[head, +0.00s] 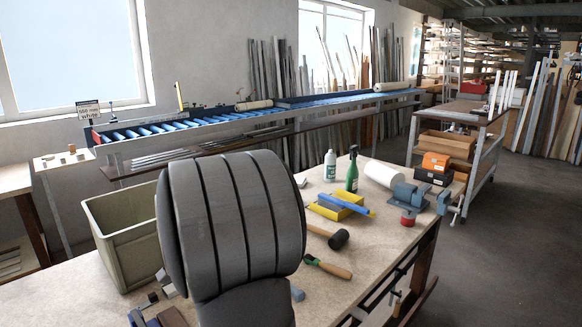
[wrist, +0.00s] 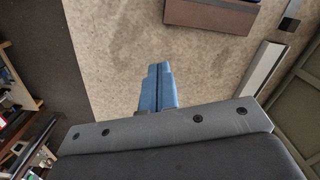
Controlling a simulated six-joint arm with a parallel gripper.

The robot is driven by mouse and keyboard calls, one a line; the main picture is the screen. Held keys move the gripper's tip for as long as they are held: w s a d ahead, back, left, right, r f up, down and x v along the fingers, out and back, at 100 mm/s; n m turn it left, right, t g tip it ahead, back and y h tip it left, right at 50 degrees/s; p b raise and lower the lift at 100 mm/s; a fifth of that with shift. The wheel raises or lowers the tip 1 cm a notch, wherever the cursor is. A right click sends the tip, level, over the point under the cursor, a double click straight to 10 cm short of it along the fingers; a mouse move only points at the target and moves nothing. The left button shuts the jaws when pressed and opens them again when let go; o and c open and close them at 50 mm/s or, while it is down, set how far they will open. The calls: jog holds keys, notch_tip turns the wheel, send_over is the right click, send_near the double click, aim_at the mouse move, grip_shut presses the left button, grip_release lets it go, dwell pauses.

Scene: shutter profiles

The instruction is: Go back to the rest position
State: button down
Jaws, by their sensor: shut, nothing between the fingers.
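My gripper (wrist: 158,70) shows in the wrist view, its blue fingers shut together with nothing between them. It is over the pale workbench top (wrist: 115,40), and I cannot tell its exact height. In the head view my large dark grey arm link stands in front of the bench (head: 330,295) and hides most of the gripper and part of the bench top. A small blue piece shows just right of the arm there; I cannot tell if it is a fingertip.
A green-grey crate (head: 130,237) stands left of my arm and shows in the wrist view (wrist: 301,108). A brown box (wrist: 208,14) and a grey bar (wrist: 264,72) lie nearby. A mallet (head: 338,238), green spray bottle (head: 352,173) and blue vise (head: 411,197) are on the bench's right side.

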jog(key=shift+n+t, duration=0.4)
jog(key=shift+s+d, duration=0.15)
jog(key=shift+s, duration=0.9)
jog(key=shift+s+d, duration=0.15)
jog(key=shift+s, duration=0.85)
